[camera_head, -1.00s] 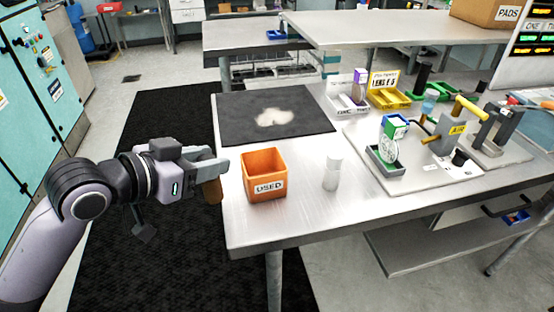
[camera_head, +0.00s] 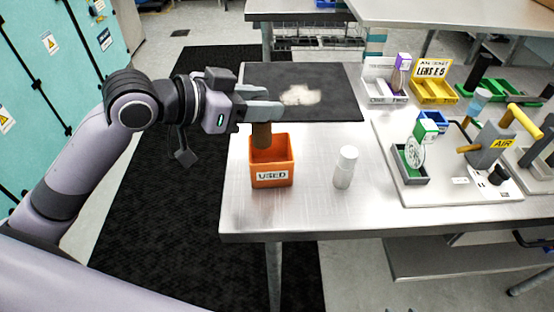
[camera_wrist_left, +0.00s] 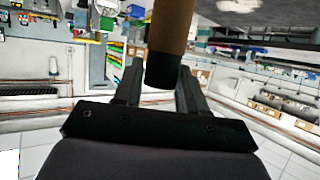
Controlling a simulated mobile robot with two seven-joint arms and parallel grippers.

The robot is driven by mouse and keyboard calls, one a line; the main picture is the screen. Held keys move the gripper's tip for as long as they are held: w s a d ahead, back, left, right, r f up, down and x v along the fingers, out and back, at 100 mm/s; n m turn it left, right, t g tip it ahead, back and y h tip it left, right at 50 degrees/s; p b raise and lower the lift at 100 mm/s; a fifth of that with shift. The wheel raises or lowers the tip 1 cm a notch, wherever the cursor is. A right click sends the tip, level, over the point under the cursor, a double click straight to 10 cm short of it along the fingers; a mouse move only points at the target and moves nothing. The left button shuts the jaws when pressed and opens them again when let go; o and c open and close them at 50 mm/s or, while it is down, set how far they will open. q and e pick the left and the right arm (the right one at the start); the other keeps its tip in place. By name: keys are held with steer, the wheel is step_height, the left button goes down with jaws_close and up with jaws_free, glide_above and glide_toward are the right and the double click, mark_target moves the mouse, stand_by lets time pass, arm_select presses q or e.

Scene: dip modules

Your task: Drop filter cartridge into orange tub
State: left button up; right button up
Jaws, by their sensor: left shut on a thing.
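My left gripper (camera_head: 262,111) is shut on the brown filter cartridge (camera_head: 261,135), which hangs upright from the jaws. The cartridge is over the orange tub (camera_head: 271,179), and its lower end overlaps the tub's opening in the head view. I cannot tell how far its bottom end is inside the rim. The tub stands on the table's front left part and has a label reading USED. In the left wrist view the cartridge (camera_wrist_left: 171,35) shows brown with a black end between the two fingers. My right gripper is not in view.
A white cylinder (camera_head: 346,167) stands on the steel table (camera_head: 310,205) right of the tub. A dark mat (camera_head: 340,105) lies behind. A white fixture board (camera_head: 440,187) with a grey holder (camera_head: 411,168) and an air tool is at right. The table front is clear.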

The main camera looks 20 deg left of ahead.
mark_target(259, 129)
arm_select(q)
steer(key=shift+f+b, duration=2.45)
steer(key=shift+f, duration=0.45)
steer(key=shift+r, duration=0.1)
steer(key=o, duration=1.1)
steer(key=shift+o, duration=0.2)
steer(key=shift+s+a, duration=0.1)
steer(key=v, duration=0.7)
steer(key=shift+b, duration=0.35)
